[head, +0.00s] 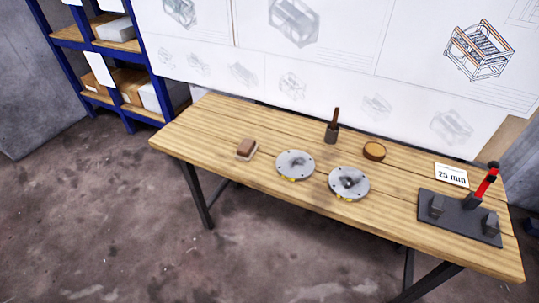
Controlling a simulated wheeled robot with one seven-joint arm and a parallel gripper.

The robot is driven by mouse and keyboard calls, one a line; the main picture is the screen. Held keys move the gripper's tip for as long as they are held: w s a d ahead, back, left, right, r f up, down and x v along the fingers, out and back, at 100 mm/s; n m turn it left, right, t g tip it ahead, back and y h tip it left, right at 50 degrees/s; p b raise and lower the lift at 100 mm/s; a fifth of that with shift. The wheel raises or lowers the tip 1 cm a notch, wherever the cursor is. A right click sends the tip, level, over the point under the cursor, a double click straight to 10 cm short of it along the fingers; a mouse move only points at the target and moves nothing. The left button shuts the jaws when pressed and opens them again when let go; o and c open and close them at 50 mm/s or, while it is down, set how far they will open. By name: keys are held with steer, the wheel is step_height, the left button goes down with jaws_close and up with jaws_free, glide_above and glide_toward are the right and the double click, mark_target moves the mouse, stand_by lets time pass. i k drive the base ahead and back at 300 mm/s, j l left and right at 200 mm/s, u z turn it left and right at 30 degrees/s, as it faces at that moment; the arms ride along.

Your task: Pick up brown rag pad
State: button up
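The brown rag pad (246,147) is a small brown block on a paler base. It lies near the left end of the wooden table (210,122), towards the front edge, with bare wood around it. Nothing covers it in the head view. My gripper is not in the head view.
Two round metal discs (295,165) (349,184) lie right of the pad. Behind them stand a dark handled tool (332,128) and a round brown dish (374,151). A black fixture with a red lever (486,184) and a "25 mm" card (451,175) are at the right. Blue shelving (153,80) stands left.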

mark_target(248, 147)
steer(key=i+j+u, duration=0.15)
steer(key=i+j, duration=0.15)
steer(key=i+j+u, duration=0.1)
steer(key=i+j, duration=0.2)
steer(key=i, duration=0.25)
steer(key=i+j+u, duration=0.15)
steer(key=i, duration=0.3)
steer(key=i+j+u, duration=0.1)
steer(key=i+j, duration=0.15)
steer(key=i, duration=0.2)
steer(key=i+j+u, duration=0.15)
steer(key=i, duration=0.3)
